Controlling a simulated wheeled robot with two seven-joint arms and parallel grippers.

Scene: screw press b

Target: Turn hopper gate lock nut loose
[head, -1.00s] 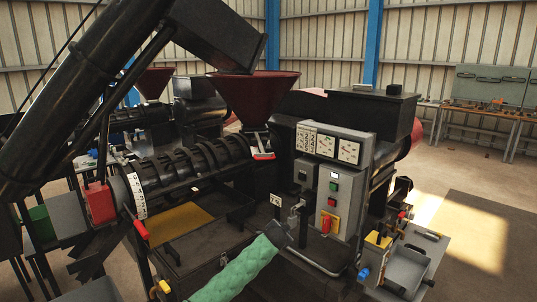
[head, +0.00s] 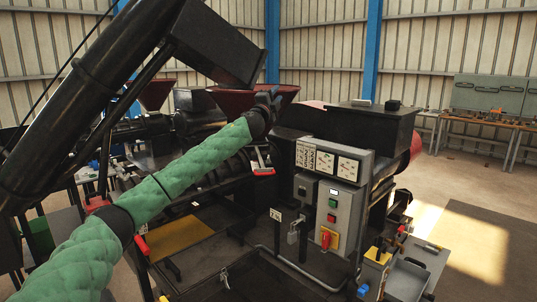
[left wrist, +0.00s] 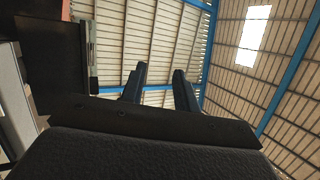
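The dark red hopper (head: 228,98) sits above the screw barrel of the press, partly covered by my left arm. The hopper gate shows below it as a pale bracket with a red-ended handle (head: 263,171). The lock nut cannot be made out; my forearm and gripper cover part of that area. My left gripper (head: 270,96) is raised in front of the hopper's right side; contact cannot be told. In the left wrist view its two dark fingers (left wrist: 159,72) stand apart with nothing between them. My right gripper is not in view.
The grey control panel (head: 328,205) with gauges and buttons stands right of the gripper. A black inclined chute (head: 215,45) hangs above the hopper. A padlock (head: 293,233) hangs lower down. A workbench (head: 480,120) stands far right, with open floor before it.

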